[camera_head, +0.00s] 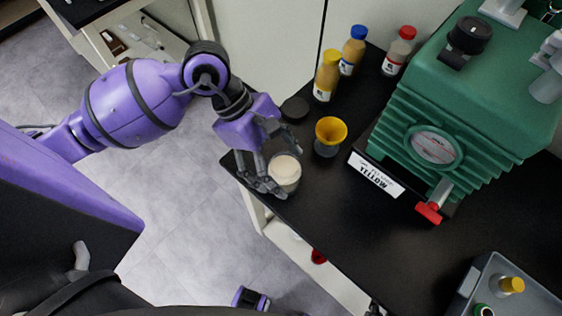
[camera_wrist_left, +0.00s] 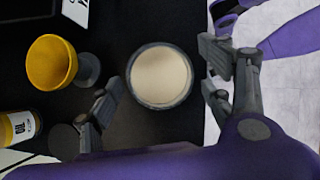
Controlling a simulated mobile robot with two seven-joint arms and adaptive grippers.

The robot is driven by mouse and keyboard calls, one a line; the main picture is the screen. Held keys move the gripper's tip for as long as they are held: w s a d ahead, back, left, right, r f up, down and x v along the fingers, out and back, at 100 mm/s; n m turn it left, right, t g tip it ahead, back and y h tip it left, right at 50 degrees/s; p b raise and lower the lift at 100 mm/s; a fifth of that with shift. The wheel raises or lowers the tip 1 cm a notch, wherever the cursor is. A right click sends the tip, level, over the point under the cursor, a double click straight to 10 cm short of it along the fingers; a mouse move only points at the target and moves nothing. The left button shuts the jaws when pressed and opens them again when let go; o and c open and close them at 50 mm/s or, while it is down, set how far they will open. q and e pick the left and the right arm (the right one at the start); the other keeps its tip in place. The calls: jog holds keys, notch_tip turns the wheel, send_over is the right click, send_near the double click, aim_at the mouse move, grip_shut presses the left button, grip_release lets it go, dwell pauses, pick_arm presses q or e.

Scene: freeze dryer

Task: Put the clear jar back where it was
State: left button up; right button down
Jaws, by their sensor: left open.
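The clear jar (camera_head: 284,173) with cream-coloured contents stands upright near the left corner of the black bench top. It also shows from above in the left wrist view (camera_wrist_left: 160,76). My left gripper (camera_head: 286,169) is open, with its fingers on either side of the jar. In the left wrist view a gap shows between the jar and each finger of the gripper (camera_wrist_left: 162,70). Of my right arm only small purple and dark parts show at the bottom edge of the head view, and its fingers cannot be made out.
A yellow cup on a dark foot (camera_head: 331,131) stands close to the jar. A dark round lid (camera_head: 294,109) lies behind it. Bottles with yellow (camera_head: 327,76), blue (camera_head: 353,50) and red (camera_head: 398,51) caps stand further back. A green machine (camera_head: 440,120) and grey tray (camera_head: 467,281) are right.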

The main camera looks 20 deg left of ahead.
pick_arm(q)
jog(key=shift+r, duration=0.25)
jog(key=s+v, duration=0.1)
jog(key=v, duration=1)
jog(key=shift+w+a+r, duration=0.25)
jog(key=shift+w+r, duration=0.1)
jog(key=shift+w, duration=0.15)
